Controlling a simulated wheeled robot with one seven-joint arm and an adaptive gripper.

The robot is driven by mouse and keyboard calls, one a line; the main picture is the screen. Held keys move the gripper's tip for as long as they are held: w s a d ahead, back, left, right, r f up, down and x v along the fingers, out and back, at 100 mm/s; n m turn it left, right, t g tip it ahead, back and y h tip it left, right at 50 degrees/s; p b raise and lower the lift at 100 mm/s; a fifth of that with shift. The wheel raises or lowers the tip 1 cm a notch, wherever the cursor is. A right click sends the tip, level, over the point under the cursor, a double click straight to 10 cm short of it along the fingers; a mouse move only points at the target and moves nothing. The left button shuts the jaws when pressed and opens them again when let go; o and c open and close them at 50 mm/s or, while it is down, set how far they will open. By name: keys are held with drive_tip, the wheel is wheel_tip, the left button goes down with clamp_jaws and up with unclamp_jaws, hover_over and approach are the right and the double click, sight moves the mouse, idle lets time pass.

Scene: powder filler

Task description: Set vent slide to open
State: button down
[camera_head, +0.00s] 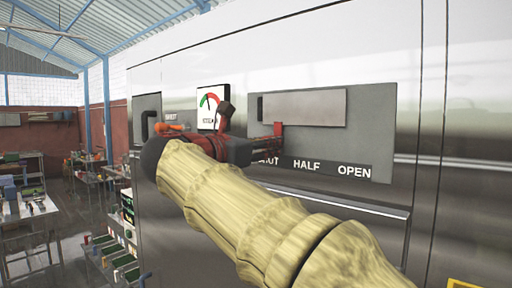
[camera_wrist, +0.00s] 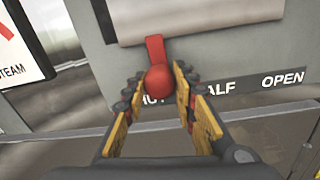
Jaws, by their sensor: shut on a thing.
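The vent slide is a grey plate (camera_head: 318,107) in a recessed panel, with a red tab (camera_head: 278,130) at its lower left. The tab (camera_wrist: 155,48) ends in a red ball knob (camera_wrist: 158,80) in the wrist view. My gripper (camera_wrist: 158,88) has its yellow-and-black fingers closed on both sides of this knob; it also shows in the head view (camera_head: 266,147). A label strip (camera_head: 326,167) below reads SHUT, HALF, OPEN from left to right. SHUT is partly hidden by my gripper. The tab stands above SHUT, left of HALF.
A gauge (camera_head: 210,106) marked STEAM with a red and green scale is left of the panel. A dark handle (camera_head: 148,125) is further left. A ledge (camera_head: 350,205) runs below the panel. Workbenches (camera_head: 30,215) stand at the far left.

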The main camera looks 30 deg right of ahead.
drive_tip(key=s+d+b, duration=0.1)
drive_tip(key=s+d, duration=0.1)
drive_tip(key=s, duration=0.4)
drive_tip(key=s+d, duration=0.2)
drive_tip(key=s, duration=0.4)
drive_tip(key=s+d+b, duration=0.1)
drive_tip(key=s+d, duration=0.1)
drive_tip(key=s, duration=0.4)
drive_tip(key=shift+s+d+b, duration=0.15)
drive_tip(key=shift+d+b, duration=0.15)
drive_tip(key=shift+b, duration=0.05)
drive_tip(key=c, duration=1.9)
unclamp_jaws()
drive_tip(key=o, duration=0.4)
drive_tip(key=shift+s, duration=0.2)
drive_tip(key=shift+c, duration=0.2)
drive_tip(key=shift+o, duration=0.6)
drive_tip(key=shift+w, duration=0.1)
drive_tip(key=v, duration=1.2)
